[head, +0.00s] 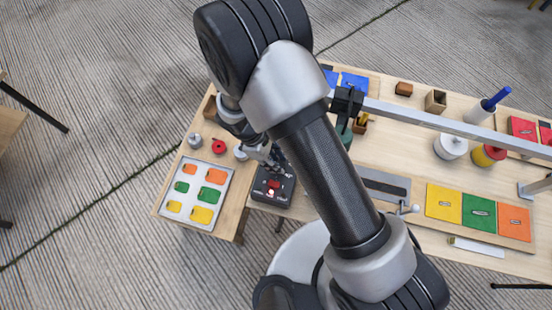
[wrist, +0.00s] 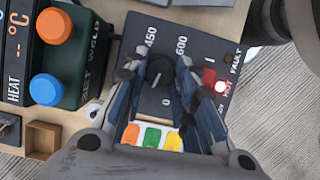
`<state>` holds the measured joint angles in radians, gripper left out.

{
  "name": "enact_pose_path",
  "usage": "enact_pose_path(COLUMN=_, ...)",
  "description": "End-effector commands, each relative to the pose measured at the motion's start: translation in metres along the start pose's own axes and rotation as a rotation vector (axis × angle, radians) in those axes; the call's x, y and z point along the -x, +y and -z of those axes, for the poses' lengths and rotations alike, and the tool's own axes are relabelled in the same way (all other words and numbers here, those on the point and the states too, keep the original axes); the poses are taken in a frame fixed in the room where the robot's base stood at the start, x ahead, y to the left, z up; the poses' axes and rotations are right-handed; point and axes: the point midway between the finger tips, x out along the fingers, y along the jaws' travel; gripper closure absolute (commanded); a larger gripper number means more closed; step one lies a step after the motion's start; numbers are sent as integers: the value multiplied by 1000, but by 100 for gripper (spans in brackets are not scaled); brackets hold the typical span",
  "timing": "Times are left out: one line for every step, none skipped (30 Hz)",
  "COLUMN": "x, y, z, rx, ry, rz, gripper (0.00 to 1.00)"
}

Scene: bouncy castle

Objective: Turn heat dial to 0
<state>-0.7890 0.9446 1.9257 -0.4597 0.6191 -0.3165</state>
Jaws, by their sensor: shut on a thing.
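The heat dial (wrist: 160,70) is a black round knob on a dark control panel (wrist: 152,34), marked 0, 450 and 600 in the wrist view. My gripper (wrist: 158,76) has one finger on each side of the knob and is shut on it. The fingers hide part of the scale, and I cannot read the pointer surely. A red lamp (wrist: 220,87) marked HOT is lit beside the dial. In the head view, my gripper (head: 268,160) is at the dark control box (head: 260,196); the dial itself is hidden there.
An orange button (wrist: 54,25) and a blue button (wrist: 45,90) sit on a green box left of the panel. A grey tray (head: 190,213) with coloured pieces lies left of the control box. A metal rail (head: 440,116) crosses above the table.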

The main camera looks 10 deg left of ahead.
Motion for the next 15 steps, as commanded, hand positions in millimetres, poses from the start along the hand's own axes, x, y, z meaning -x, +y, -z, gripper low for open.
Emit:
enact_pose_path(x=-1, y=-2, z=0, rx=46, ry=-3, rz=-17, gripper=98)
enact_pose_path(x=-1, y=-2, z=0, rx=72, ry=-3, rz=-28, gripper=98)
enact_pose_path(x=-1, y=-2, z=0, rx=106, ry=-1, rz=-43, gripper=98)
enact_pose_path(x=-1, y=-2, z=0, rx=132, ry=-1, rz=-54, gripper=98)
enact_pose_path(x=-2, y=-3, z=0, rx=159, ry=-2, rz=-64, gripper=98)
enact_pose_path(x=-2, y=-3, z=0, rx=194, ry=-2, rz=-79, gripper=98)
enact_pose_path(x=-2, y=-4, z=0, rx=221, ry=-2, rz=-90, gripper=98)
enact_pose_path(x=-2, y=-4, z=0, rx=247, ry=-2, rz=-101, gripper=98)
enact_pose_path(x=-2, y=-4, z=0, rx=280, ry=-1, rz=-115, gripper=98)
enact_pose_path(x=-2, y=-4, z=0, rx=306, ry=-2, rz=-125, gripper=98)
enact_pose_path(x=-3, y=-4, z=0, rx=331, ry=-2, rz=-136, gripper=98)
enact_pose_path(x=-3, y=-5, z=0, rx=364, ry=-1, rz=-150, gripper=98)
enact_pose_path(x=-3, y=-5, z=0, rx=388, ry=-1, rz=-159, gripper=98)
enact_pose_path(x=-3, y=-5, z=0, rx=412, ry=-1, rz=-170, gripper=98)
enact_pose_path(x=-3, y=-6, z=-1, rx=443, ry=-2, rz=-182, gripper=98)
